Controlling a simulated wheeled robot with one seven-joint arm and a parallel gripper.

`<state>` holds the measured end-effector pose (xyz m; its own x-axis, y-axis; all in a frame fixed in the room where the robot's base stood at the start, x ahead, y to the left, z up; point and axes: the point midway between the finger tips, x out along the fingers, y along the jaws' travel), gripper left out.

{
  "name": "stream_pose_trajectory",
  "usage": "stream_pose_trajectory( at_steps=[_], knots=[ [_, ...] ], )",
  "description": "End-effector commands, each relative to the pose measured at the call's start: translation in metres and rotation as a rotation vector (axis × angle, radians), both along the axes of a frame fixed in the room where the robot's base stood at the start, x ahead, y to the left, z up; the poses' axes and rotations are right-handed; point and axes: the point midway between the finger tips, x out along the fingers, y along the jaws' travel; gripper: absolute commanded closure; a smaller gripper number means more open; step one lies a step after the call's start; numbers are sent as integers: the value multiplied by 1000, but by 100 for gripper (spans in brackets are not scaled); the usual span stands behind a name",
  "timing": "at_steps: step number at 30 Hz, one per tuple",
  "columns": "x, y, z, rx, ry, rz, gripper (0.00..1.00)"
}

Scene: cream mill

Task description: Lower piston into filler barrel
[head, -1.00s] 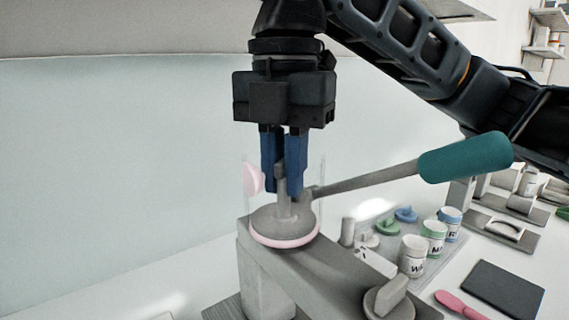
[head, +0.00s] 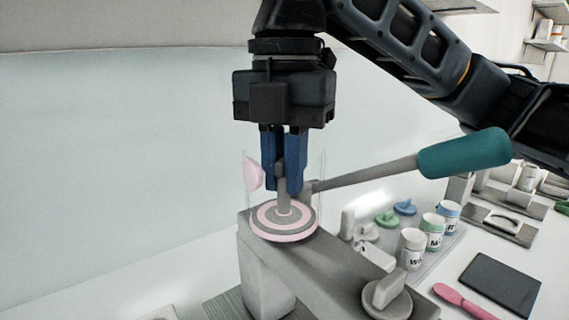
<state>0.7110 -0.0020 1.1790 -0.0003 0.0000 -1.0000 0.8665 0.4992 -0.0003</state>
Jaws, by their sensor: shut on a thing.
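My gripper (head: 283,188) points straight down and is shut on the upright grey stem of the piston (head: 283,201). The clear filler barrel (head: 321,180) stands around the stem and the blue fingertips; its walls are faint. At the bottom, grey and pink rings surround the stem, with a pink edge below. I cannot tell exactly where the piston's disc ends and the pink cream (head: 282,237) begins. A pink blob (head: 253,174) shows at the barrel's left side.
A lever with a teal handle (head: 465,153) reaches right from beside the barrel. A grey knob (head: 387,292) sits on the grey stand (head: 335,262). Several labelled jars (head: 412,249), a pink spatula (head: 460,303) and a dark slab (head: 501,284) lie to the right.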

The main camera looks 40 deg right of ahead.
Motion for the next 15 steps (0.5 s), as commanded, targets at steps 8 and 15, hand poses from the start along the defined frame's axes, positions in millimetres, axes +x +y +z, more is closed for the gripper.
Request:
stream_pose_trajectory(
  at_steps=[8, 15],
  knots=[
    [0, 0, 0, 0, 0, 0, 65],
    [0, 0, 0, 0, 0, 0, 55]
  ],
)
